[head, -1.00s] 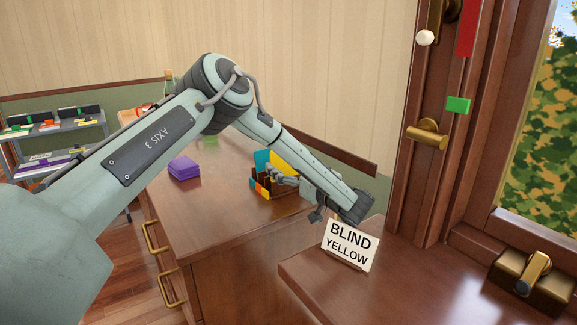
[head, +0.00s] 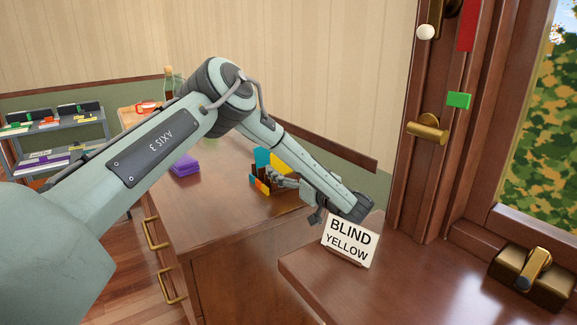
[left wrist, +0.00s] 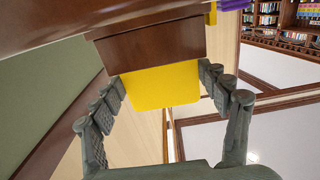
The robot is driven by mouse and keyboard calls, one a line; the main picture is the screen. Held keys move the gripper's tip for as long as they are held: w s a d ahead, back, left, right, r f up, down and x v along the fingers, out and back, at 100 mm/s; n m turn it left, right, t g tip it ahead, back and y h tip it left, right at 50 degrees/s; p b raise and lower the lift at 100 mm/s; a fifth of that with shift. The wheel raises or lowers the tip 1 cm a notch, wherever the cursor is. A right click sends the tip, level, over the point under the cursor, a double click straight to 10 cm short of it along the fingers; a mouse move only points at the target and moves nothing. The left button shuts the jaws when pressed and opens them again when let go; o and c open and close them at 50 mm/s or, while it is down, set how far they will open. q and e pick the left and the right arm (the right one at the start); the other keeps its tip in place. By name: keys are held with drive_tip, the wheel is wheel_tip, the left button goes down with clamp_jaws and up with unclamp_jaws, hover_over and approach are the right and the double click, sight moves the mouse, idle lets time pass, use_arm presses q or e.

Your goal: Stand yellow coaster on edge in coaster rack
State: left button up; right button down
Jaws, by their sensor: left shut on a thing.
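The yellow coaster (head: 281,163) shows beside a blue coaster (head: 262,156) at the dark brown coaster rack (head: 257,173) on the desk. My left gripper (head: 279,181) is at the rack's right side, partly hidden by its own arm. In the left wrist view the yellow coaster (left wrist: 160,86) is between the two fingers of my left gripper (left wrist: 163,88), which is shut on it. The brown rack (left wrist: 150,47) adjoins the coaster's edge there. I cannot tell how deep the coaster sits in a slot. My right gripper is not in view.
A purple stack (head: 185,165) lies on the desk (head: 215,215) left of the rack, partly behind my arm. A sign reading BLIND YELLOW (head: 348,240) stands on the nearer wooden surface at the right. The desk front is clear.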

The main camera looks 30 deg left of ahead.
use_arm(q)
drive_tip(key=shift+f, duration=0.55)
drive_tip(key=o, duration=1.2)
drive_tip(key=shift+f, duration=0.15)
wheel_tip(320, 180, up, 10)
wheel_tip(320, 180, down, 10)
drive_tip(key=shift+f, duration=0.1)
drive_tip(key=shift+r, duration=0.7)
